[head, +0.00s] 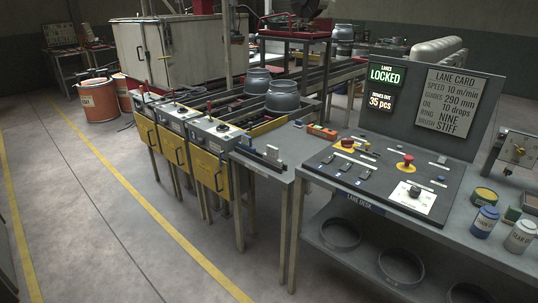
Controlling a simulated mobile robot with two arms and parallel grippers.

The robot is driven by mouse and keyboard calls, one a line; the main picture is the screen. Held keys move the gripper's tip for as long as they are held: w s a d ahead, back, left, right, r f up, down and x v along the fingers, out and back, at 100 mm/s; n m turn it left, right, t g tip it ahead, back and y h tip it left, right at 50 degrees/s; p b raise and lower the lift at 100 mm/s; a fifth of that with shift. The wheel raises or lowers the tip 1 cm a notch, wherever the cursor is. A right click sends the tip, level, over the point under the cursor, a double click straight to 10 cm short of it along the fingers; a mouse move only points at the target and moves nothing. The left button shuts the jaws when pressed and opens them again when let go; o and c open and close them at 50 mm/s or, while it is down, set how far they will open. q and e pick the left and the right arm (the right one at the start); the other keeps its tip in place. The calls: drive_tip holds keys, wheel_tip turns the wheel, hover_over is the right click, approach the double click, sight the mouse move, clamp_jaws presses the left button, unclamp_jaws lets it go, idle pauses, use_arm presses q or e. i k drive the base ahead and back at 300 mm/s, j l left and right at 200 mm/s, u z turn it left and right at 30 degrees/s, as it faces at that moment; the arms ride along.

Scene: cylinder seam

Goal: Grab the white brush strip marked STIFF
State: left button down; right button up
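No white strip with a readable STIFF mark can be picked out. A small white upright piece (272,152) stands in a dark rack at the front of the grey side table (290,172), left of the lane desk. It is too small to tell whether it is a brush strip or carries a mark. A blue piece (246,139) stands at the rack's left end. The lane card (451,100) on the upright panel reads BRUSH STIFF, among other lines. Neither of my grippers is in view.
The lane desk (340,183) at right carries a control panel with a red button (408,158). Cans, including a blue-lidded one (484,222), stand at its right end. Yellow-fronted units (210,170) stand left of the side table. The floor (110,220) at front left is clear.

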sight(271, 155)
drive_tip(key=i+l+u, duration=0.3)
drive_tip(key=i, duration=0.35)
drive_tip(key=i+l+u, duration=0.3)
drive_tip(key=i+l, duration=0.35)
